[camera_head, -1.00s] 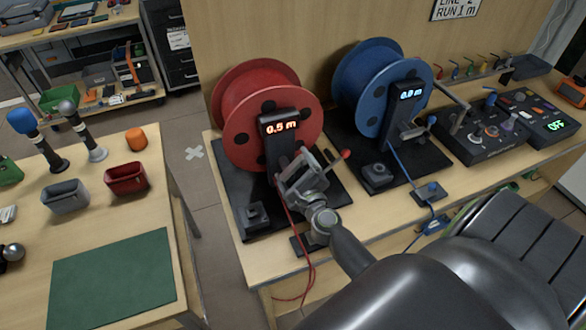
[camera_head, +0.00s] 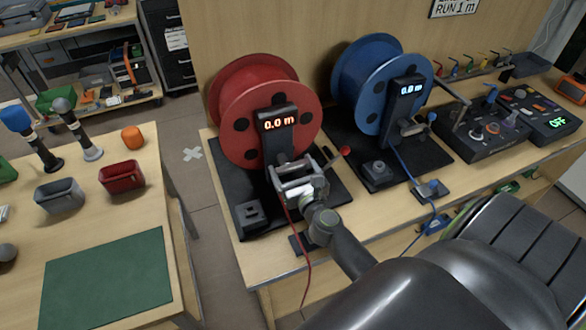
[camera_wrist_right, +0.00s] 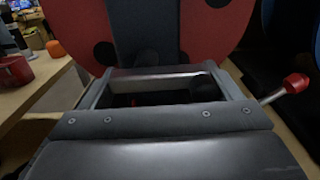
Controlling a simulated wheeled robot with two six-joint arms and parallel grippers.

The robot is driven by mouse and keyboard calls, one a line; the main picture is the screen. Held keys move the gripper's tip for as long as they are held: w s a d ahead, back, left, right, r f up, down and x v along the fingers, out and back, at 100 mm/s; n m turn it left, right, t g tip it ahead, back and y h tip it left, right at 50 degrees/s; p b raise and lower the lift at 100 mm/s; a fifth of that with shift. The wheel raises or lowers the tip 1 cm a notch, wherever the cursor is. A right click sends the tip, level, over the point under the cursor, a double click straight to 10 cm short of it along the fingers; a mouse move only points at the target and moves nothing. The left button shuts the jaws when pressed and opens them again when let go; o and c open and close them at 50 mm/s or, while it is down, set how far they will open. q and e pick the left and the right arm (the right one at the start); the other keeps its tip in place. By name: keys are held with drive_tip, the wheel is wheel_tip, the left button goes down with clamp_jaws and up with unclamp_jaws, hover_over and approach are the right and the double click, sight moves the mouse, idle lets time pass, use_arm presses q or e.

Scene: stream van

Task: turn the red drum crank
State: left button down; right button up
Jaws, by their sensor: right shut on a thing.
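The red drum (camera_head: 262,105) stands on a black base at the bench's left part. Its dark post carries a display (camera_head: 279,123) reading 0.0 m. My right gripper (camera_head: 296,172) is at the front of this post, shut on the crank handle, which is mostly hidden by the jaws. In the right wrist view, a dark round knob (camera_wrist_right: 206,87) shows between the gripper's (camera_wrist_right: 160,87) fingers, against the post and red flange. A red-tipped lever (camera_head: 344,151) sticks out to the right of the gripper; it also shows in the wrist view (camera_wrist_right: 294,84). My left gripper is out of view.
A blue drum (camera_head: 375,90) with its own post stands close to the right. A control panel (camera_head: 485,130) and a box reading OFF (camera_head: 545,118) lie farther right. The left table holds a red bin (camera_head: 122,177), grey bin (camera_head: 60,196) and green mat (camera_head: 108,278).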

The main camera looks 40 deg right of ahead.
drive_tip(key=shift+f+m, duration=0.1)
drive_tip(key=shift+m, duration=0.2)
drive_tip(key=o, duration=0.8)
drive_tip(key=shift+o, duration=0.2)
drive_tip(key=shift+s, duration=0.1)
drive_tip(key=b+v, duration=0.4)
drive_tip(key=v, duration=1.2)
drive_tip(key=shift+s+a, duration=0.2)
drive_tip(key=shift+a, duration=0.05)
drive_tip(key=shift+s+a, duration=0.1)
drive_tip(key=shift+s, duration=0.3)
